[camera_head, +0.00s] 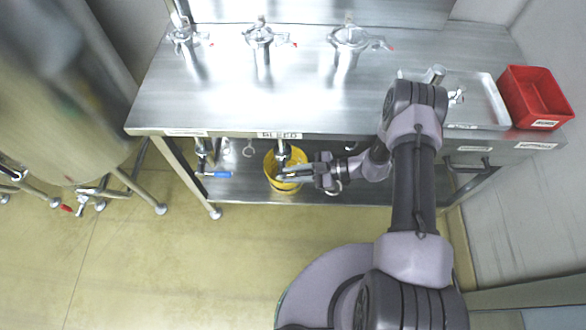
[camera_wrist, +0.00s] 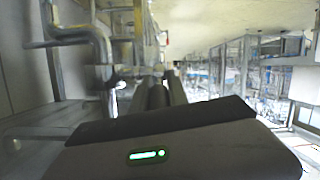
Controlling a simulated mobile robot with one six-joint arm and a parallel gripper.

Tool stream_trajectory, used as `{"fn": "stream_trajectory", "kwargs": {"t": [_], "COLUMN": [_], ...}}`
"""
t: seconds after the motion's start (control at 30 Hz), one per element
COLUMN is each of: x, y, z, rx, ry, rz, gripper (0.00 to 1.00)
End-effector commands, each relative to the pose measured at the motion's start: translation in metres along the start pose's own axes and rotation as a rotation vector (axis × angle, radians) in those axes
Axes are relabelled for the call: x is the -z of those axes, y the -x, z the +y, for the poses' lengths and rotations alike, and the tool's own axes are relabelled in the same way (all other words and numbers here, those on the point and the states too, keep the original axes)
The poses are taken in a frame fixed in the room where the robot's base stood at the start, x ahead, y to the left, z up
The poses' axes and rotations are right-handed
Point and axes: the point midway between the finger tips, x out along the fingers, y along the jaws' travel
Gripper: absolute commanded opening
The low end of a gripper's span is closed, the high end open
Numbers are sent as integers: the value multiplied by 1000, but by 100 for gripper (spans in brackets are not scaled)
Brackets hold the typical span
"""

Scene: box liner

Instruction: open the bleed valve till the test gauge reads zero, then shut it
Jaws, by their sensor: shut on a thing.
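A BLEED label (camera_head: 279,135) is on the front edge of the steel bench. Below it, the bleed valve (camera_head: 283,150) hangs as a metal pipe over a yellow bucket (camera_head: 271,162). My gripper (camera_head: 288,177) reaches in from the right, under the bench edge, and is shut at the valve's lower end. I take what it holds to be the valve's handle, which the fingers largely hide. In the wrist view, my gripper's dark fingers (camera_wrist: 163,92) point away beside blurred metal piping. I cannot make out a test gauge or its reading in either view.
A blue-handled valve (camera_head: 217,174) hangs left of the bucket. Several metal fittings stand on the bench top (camera_head: 215,90). A red bin (camera_head: 535,97) and a pale tray (camera_head: 478,100) are at right. A steel tank (camera_head: 65,100) is at left.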

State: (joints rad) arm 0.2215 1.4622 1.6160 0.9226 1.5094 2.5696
Motion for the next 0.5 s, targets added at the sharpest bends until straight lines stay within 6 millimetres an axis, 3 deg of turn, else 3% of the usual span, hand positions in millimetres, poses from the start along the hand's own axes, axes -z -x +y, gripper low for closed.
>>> {"fn": "stream_trajectory", "kwargs": {"t": [0.03,0.43,0.47,0.5], "x": [11,3,3,3], "y": [2,0,0,0], "z": [2,1,1,1], "rx": [10,19,19,19], "ry": [0,-2,-2,-2], "rz": [-38,-106,-106,-105], "gripper": [0,0,26,34]}}
